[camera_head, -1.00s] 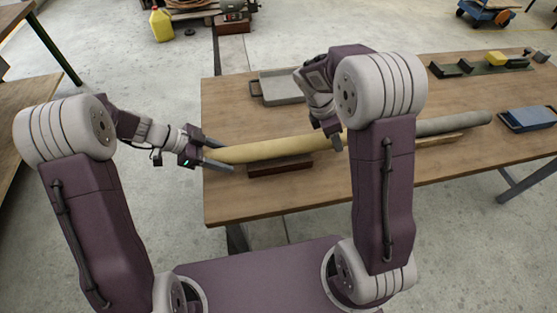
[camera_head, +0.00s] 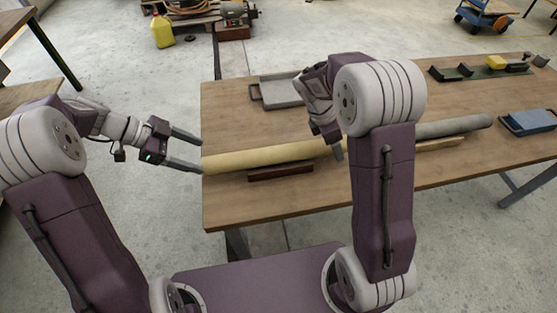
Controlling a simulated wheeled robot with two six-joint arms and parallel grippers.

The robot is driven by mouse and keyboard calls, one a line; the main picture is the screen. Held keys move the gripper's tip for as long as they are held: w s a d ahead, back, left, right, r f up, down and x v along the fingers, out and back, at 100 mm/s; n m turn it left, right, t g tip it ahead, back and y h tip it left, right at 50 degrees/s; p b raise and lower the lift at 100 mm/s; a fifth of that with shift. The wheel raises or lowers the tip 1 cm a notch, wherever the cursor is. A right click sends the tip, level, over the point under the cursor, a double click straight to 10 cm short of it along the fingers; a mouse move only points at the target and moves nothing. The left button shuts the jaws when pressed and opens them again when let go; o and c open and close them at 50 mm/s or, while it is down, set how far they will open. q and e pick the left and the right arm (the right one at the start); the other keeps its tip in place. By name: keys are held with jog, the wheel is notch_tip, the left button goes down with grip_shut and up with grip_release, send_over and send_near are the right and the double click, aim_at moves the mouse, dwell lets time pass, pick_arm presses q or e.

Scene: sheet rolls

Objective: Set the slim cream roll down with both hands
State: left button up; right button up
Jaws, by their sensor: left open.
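The slim cream roll (camera_head: 265,156) lies crosswise near the front left of the wooden table, over a dark brown block (camera_head: 281,171). Its right part is hidden behind my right gripper and arm. My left gripper (camera_head: 198,154) is open and empty, just off the roll's left end, its two fingers pointing right. My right gripper (camera_head: 333,142) points down at the roll near my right arm. One finger shows in front of the roll; the other is hidden, so its hold cannot be seen.
A grey roll (camera_head: 455,127) shows right of my arm, with a light wooden block (camera_head: 440,143) in front. A grey tray (camera_head: 280,89) stands behind, a blue tray (camera_head: 530,121) at right, and a green rack (camera_head: 485,70) at the far right. The front left tabletop is clear.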

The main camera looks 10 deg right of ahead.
pick_arm(q)
jog(key=shift+v, duration=1.25)
pick_arm(e)
jog(key=v, duration=1.2)
